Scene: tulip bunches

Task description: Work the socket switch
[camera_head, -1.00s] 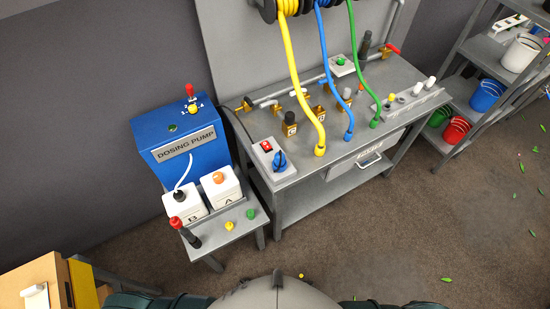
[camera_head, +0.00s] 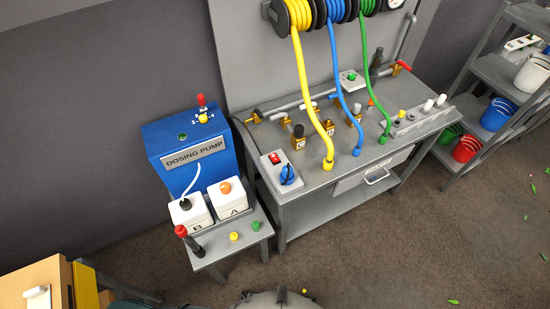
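The socket (camera_head: 272,172) is a light grey box on the left front corner of the grey workbench (camera_head: 330,185). Its red switch (camera_head: 275,158) sits on the upper part of the box. A blue plug (camera_head: 288,175) sits at the box's lower right, beside the switch. I cannot tell which way the switch is set. Neither of my grippers is in view; only parts of my own body show at the bottom edge.
A blue dosing pump (camera_head: 190,150) and white containers A (camera_head: 228,198) and B (camera_head: 190,212) stand left of the bench on a low grey stand (camera_head: 218,255). Yellow, blue and green hoses hang onto the bench. Shelves with buckets stand right.

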